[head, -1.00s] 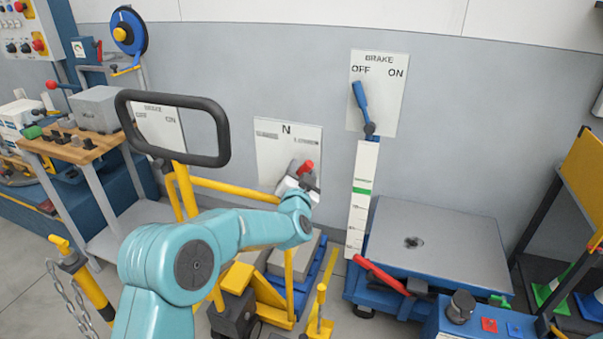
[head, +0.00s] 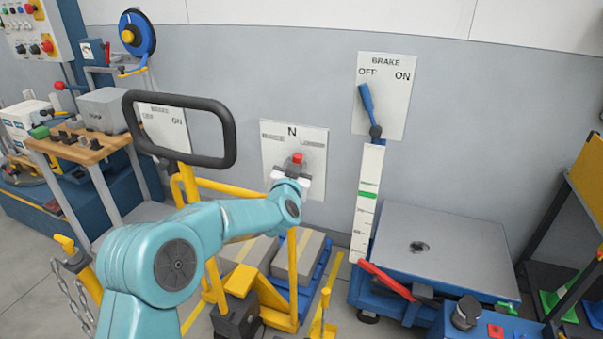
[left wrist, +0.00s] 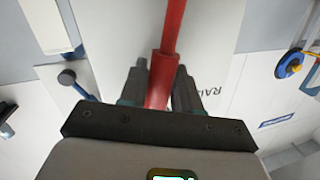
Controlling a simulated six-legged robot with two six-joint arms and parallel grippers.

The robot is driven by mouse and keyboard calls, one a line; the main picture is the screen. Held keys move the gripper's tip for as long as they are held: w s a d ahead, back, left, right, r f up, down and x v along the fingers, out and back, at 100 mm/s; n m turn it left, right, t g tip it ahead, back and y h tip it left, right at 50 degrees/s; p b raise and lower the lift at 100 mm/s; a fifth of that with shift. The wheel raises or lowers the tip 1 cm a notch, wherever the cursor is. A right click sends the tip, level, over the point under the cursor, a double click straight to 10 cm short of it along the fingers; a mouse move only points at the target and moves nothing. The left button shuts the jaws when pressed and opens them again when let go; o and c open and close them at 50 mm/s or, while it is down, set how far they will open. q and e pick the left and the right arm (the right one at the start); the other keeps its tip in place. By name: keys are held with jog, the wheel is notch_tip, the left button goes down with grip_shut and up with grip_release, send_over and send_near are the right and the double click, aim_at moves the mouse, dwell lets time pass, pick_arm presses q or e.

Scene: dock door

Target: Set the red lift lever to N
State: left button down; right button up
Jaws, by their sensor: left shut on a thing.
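The red lift lever (head: 298,158) stands in front of a white wall plate (head: 314,148) marked N (head: 292,131) at its top middle. Its red tip shows below the N and slightly to its right, pointing about upright. My left gripper (head: 292,180) is shut on the red lever and hides its lower part. In the left wrist view the red lever (left wrist: 166,78) runs between the two fingers (left wrist: 162,92). My right gripper is out of view.
A yellow frame with a black loop handle (head: 180,98) stands close to my left arm. A brake plate (head: 392,95) with a blue lever (head: 367,105) is on the wall to the right. A blue lift table (head: 445,245) stands below it.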

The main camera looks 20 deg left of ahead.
pick_arm(q)
jog(key=shift+a+r+n+h+b, duration=0.15)
jog(key=shift+a+n+h+b, duration=0.15)
jog(key=shift+a+n, duration=0.8)
jog(key=c, duration=0.9)
grip_release()
jog(key=s+d+r+b, duration=0.1)
jog(key=s+d+r, duration=0.1)
jog(key=s, duration=1.4)
jog(key=shift+d, duration=0.3)
